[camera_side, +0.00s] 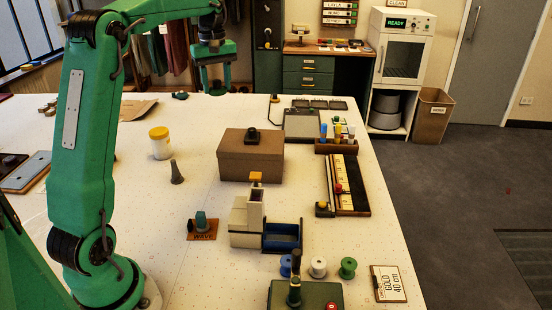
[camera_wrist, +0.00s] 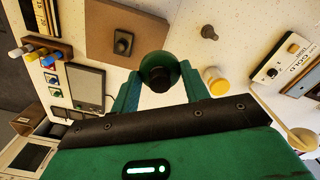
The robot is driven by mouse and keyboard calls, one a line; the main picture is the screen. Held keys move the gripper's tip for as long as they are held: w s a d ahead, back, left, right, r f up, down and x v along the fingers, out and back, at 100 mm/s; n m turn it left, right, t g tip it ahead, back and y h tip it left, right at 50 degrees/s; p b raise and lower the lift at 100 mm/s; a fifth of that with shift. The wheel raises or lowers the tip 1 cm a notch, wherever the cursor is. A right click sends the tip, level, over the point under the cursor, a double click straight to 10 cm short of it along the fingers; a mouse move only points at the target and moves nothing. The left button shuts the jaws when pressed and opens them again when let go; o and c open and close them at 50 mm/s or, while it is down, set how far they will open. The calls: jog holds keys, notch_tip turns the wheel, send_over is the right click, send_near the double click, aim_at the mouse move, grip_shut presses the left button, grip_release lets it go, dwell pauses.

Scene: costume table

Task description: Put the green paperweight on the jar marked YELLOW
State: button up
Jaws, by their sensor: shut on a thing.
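My gripper (camera_wrist: 160,82) is shut on a round green thing with a dark middle, which I take as the green paperweight (camera_wrist: 174,70). In the side view my gripper (camera_side: 216,84) hangs high over the far part of the table, and the held thing is hard to make out there. A white jar with a yellow lid (camera_side: 159,143) stands upright on the table, nearer the side camera than my gripper. It also shows in the wrist view (camera_wrist: 216,82), just right of the fingers. I cannot read any marking on it.
A brown box (camera_side: 240,160) with a dark knobbed thing (camera_side: 252,135) on top stands right of the jar. A grey cone-shaped thing (camera_side: 176,173) stands close to the jar. Table between the jar and box is clear.

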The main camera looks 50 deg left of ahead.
jog(key=s+a+f+n, duration=0.1)
jog(key=s+a, duration=0.2)
jog(key=a, duration=0.5)
jog(key=s+a+f+n, duration=0.1)
jog(key=s+a+n, duration=0.15)
jog(key=a, duration=0.45)
jog(key=shift+m, duration=0.35)
jog(key=shift+a+f, duration=0.1)
jog(key=shift+f, duration=2.45)
send_over(158, 131)
notch_tip(158, 131, down, 7)
jog(key=shift+f, duration=2)
jog(key=o, duration=1.2)
jog(key=shift+f, duration=0.15)
jog(key=shift+c, duration=0.2)
